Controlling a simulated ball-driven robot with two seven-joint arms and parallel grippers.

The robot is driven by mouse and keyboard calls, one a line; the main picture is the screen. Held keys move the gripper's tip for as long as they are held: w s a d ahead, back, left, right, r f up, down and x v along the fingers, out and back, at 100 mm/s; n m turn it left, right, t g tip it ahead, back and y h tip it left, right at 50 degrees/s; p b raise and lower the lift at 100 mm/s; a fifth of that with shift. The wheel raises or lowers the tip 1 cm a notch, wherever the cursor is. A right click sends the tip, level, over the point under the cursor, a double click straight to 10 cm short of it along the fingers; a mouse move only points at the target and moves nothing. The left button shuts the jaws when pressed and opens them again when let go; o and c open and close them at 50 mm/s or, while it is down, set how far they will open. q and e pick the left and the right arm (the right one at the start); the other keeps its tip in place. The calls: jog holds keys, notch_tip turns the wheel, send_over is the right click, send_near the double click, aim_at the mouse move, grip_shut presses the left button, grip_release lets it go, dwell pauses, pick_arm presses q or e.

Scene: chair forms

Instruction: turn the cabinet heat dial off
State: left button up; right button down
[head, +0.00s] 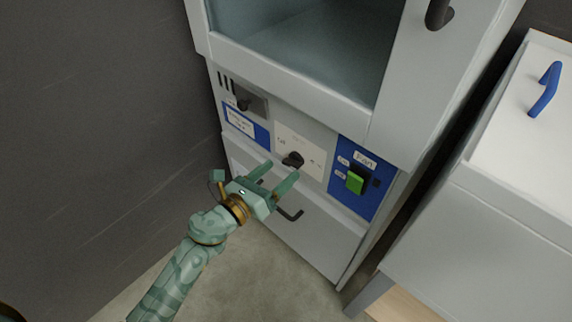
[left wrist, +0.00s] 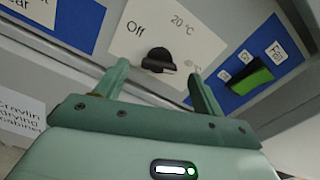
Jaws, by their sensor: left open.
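The heat dial is a black knob (head: 293,159) on a white plate (head: 314,156) in the middle of the cabinet's lower front panel. In the left wrist view the knob (left wrist: 158,61) sits between and beyond my fingertips, below the labels "Off" and "20 °C". Its exact pointing direction is hard to tell. My left gripper (head: 279,174) is open, with its fingers toward the knob and no clear contact; it also shows in the left wrist view (left wrist: 160,78). My right gripper is not in view.
A green switch (head: 355,183) on a blue "Fan" panel is right of the dial. A drawer with a dark handle (head: 290,214) lies below. A white unit with a blue handle (head: 546,90) stands at the right.

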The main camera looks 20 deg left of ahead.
aim_at(288, 164)
pick_arm(q)
jog(key=x, duration=0.2)
jog(key=shift+w+d, duration=0.1)
jog(key=shift+w, duration=0.2)
jog(key=shift+w+d, duration=0.15)
jog(key=shift+w, duration=0.25)
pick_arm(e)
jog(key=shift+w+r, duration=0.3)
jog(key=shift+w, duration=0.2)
pick_arm(q)
jog(key=c, duration=1)
